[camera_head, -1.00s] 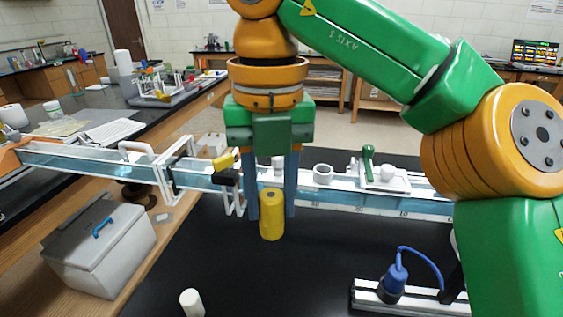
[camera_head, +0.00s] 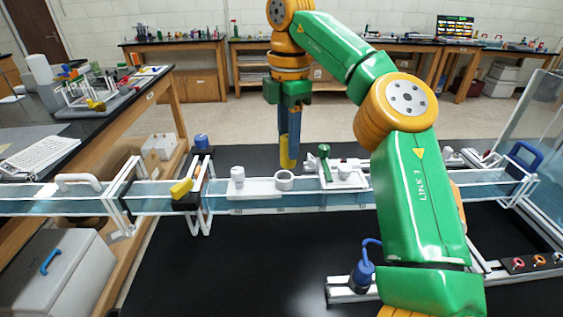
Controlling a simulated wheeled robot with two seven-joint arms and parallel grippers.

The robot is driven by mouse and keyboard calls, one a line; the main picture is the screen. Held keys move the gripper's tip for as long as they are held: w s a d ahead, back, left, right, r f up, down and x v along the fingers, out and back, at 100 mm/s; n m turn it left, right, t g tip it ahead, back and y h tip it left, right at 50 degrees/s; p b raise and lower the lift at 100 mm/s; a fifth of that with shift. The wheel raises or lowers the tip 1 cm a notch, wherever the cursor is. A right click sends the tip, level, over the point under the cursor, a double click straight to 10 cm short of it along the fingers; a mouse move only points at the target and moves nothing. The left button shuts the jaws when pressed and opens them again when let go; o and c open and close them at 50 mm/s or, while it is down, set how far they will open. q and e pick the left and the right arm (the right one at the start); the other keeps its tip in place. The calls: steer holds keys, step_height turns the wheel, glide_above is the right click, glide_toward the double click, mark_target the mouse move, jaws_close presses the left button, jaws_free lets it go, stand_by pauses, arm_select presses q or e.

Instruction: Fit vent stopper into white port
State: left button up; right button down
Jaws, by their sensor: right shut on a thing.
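My right gripper (camera_head: 289,140) hangs fingers down, just beyond the water channel in the picture. Its blue fingers are shut on a yellow cylinder, which looks like the vent stopper (camera_head: 288,154). The fingers partly hide the stopper, and its lower end shows below them, roughly upright. A white open ring, likely the white port (camera_head: 284,184), sits on the white plate on top of the channel. It is just below the stopper in the picture. The two look apart, though the exact gap cannot be told. My left gripper is not in view.
The clear channel (camera_head: 150,203) runs across the view. A white capped post (camera_head: 237,178) stands left of the ring, and a green-handled valve (camera_head: 324,160) stands right. A blue plug-like part (camera_head: 362,274) sits on a front rail. The black tabletop (camera_head: 240,265) in front is mostly clear.

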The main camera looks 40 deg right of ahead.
mark_target(284, 163)
steer(key=w+f, duration=0.1)
steer(key=f, duration=0.2)
steer(key=w+d+f, duration=0.1)
steer(key=f, duration=0.1)
steer(key=w+d+f, duration=0.1)
steer(key=f, duration=0.2)
steer(key=shift+w+d+f, duration=0.2)
steer(key=shift+f, duration=0.1)
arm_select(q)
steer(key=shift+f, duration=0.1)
arm_select(e)
steer(key=shift+w, duration=0.1)
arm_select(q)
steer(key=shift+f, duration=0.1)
arm_select(e)
steer(key=shift+f, duration=0.2)
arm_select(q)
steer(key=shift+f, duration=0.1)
arm_select(e)
steer(key=c, duration=0.5)
jaws_free()
steer(key=shift+r, duration=0.1)
arm_select(q)
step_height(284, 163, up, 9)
steer(key=p, duration=0.8)
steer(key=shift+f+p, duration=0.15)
steer(key=shift+p, duration=0.2)
arm_select(e)
step_height(284, 163, up, 12)
steer(key=shift+r, duration=0.2)
